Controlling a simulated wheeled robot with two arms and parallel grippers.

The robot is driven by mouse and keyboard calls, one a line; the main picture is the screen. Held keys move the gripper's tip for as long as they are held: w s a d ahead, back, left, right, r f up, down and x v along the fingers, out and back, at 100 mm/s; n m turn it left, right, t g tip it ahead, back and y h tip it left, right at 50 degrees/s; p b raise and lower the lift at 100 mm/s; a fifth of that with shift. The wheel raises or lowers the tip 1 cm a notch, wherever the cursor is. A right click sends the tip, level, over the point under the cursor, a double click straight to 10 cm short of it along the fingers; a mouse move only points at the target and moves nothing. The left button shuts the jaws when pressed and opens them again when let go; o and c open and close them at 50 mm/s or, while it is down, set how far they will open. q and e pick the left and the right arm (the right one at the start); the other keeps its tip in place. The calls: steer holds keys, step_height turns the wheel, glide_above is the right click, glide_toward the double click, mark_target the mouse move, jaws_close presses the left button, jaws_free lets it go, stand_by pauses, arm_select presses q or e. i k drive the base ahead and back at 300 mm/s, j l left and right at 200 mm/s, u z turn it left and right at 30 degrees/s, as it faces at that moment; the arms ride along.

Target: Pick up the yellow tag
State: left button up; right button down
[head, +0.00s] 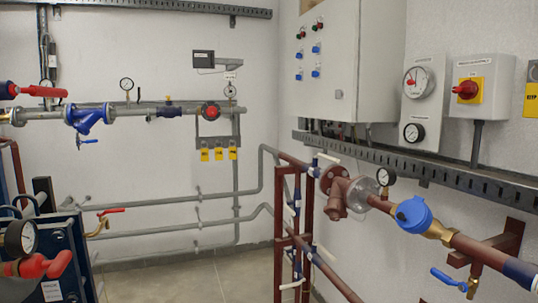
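Three small yellow tags hang in a row on the far wall, below the horizontal pipe: a left one (204,154), a middle one (219,153) and a right one (232,153). They hang under a grey bracket (218,140) and look alike, with dark marks too small to read. A larger yellow sign (531,100) with dark lettering is on the right wall, cut off by the picture's edge. Which of these the task means I cannot tell. Neither of my grippers is in view.
Blue-and-grey equipment with a gauge (20,238) and red handles fills the lower left. Brown pipes (279,215) and a blue-capped meter (412,215) stand at centre and right. Bare floor (185,277) shows between them.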

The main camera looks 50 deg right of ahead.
mark_target(219, 156)
steer(key=i+l+z, duration=0.2)
steer(key=l+z, duration=0.15)
steer(key=i+l+z, duration=0.2)
steer(key=z, duration=0.15)
steer(key=i+l+z, duration=0.3)
steer(key=i+l, duration=0.65)
steer(key=i, duration=0.3)
